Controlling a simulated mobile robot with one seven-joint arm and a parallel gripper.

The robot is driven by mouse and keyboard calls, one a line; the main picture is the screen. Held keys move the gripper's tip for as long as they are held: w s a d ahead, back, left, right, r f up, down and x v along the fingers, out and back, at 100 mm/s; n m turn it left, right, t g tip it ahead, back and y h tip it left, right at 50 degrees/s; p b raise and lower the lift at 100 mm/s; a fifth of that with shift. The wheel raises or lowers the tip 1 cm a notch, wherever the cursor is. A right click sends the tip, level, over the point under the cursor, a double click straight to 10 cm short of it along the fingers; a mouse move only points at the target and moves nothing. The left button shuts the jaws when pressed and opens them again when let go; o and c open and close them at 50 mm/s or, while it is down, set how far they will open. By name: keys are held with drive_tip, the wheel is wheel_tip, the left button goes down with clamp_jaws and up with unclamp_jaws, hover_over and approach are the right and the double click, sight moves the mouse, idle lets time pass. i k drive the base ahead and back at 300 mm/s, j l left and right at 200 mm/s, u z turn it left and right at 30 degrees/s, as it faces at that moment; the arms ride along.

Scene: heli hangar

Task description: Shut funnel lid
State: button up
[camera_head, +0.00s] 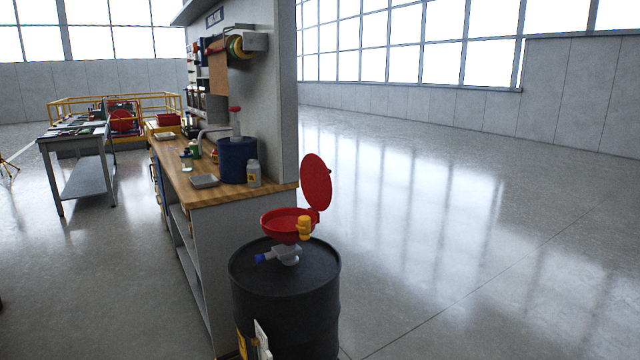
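A red funnel (280,224) sits on top of a black drum (285,305) at the lower middle of the head view. Its round red lid (315,182) stands open, raised nearly upright on a hinge at the funnel's right side. A yellow fitting (304,228) is at the funnel's front right. A grey valve with a blue end (285,254) lies on the drum top below the funnel. My gripper is not in view.
A wooden-topped workbench (212,190) stands behind and left of the drum, holding a blue container (238,160) and a white bottle (254,173). A grey wall panel (275,100) rises behind it. A metal table (85,180) is at the far left. The floor to the right is clear.

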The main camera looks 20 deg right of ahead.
sight(315, 180)
drive_tip(key=l, duration=0.35)
drive_tip(key=k+l+u, duration=0.15)
drive_tip(key=l, duration=0.5)
drive_tip(key=l+u, duration=0.15)
drive_tip(key=l, duration=0.35)
drive_tip(key=k+l+u, duration=0.1)
drive_tip(key=l, duration=0.4)
drive_tip(key=l+u, duration=0.2)
drive_tip(key=l, duration=0.85)
drive_tip(key=i+l, duration=0.1)
drive_tip(key=l, duration=0.25)
drive_tip(key=i+l+u, duration=0.1)
drive_tip(key=l, duration=0.2)
drive_tip(key=i+l, duration=0.1)
drive_tip(key=l, duration=0.25)
drive_tip(key=i+l, duration=0.1)
drive_tip(key=l, duration=0.2)
drive_tip(key=i+l, duration=0.15)
drive_tip(key=i+l+z, duration=0.25)
drive_tip(key=z, duration=0.15)
drive_tip(key=i+l+z, duration=0.2)
drive_tip(key=z, duration=0.25)
drive_tip(key=i, duration=0.05)
